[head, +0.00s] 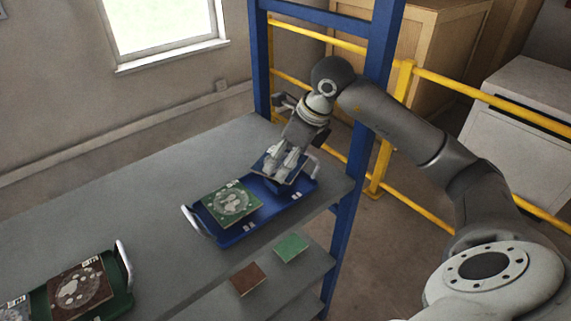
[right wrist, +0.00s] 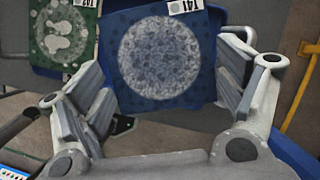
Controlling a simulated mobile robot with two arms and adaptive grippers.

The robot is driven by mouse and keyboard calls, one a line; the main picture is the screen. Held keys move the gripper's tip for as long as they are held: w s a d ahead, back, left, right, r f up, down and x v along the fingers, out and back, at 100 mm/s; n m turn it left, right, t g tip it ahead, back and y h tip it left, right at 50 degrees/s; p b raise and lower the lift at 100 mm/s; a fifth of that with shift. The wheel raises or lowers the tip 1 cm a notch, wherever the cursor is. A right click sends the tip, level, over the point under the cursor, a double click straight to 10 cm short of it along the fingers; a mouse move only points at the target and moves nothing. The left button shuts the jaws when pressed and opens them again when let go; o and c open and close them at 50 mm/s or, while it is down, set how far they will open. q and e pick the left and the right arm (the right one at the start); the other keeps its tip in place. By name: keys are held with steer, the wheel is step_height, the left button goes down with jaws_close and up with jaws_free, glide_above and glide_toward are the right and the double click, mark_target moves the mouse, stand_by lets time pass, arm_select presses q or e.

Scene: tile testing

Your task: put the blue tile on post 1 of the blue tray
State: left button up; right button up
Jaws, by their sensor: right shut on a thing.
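The blue tile (right wrist: 165,62), with a pale speckled disc and a label reading T41, is between the fingers of my right gripper (right wrist: 165,95). In the head view my right gripper (head: 284,165) points down over the right end of the blue tray (head: 268,211), shut on the tile. The tile looks roughly level, at or just above the tray; I cannot tell whether it touches. A green tile (head: 231,202) with pale marks lies on the tray's left part and shows in the right wrist view (right wrist: 62,35). The post under the blue tile is hidden. My left gripper is not in view.
The tray has a metal handle at each end. A green tray (head: 128,300) with a brown tile (head: 80,288) stands at lower left. A brown tile (head: 248,278) and a green tile (head: 291,247) lie on a lower shelf. A blue upright (head: 340,235) stands close right.

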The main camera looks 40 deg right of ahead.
steer(key=x, duration=0.1)
steer(key=p+x, duration=0.1)
steer(key=x, duration=0.1)
steer(key=shift+s+d+f+p, duration=0.15)
steer(key=shift+d+f+p, duration=0.1)
steer(key=shift+f+p, duration=0.1)
steer(key=shift+f, duration=0.15)
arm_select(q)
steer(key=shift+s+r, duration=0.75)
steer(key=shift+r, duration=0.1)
arm_select(e)
steer(key=shift+f, duration=0.2)
steer(key=o, duration=0.9)
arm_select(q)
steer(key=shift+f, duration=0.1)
arm_select(e)
steer(key=shift+r, duration=0.1)
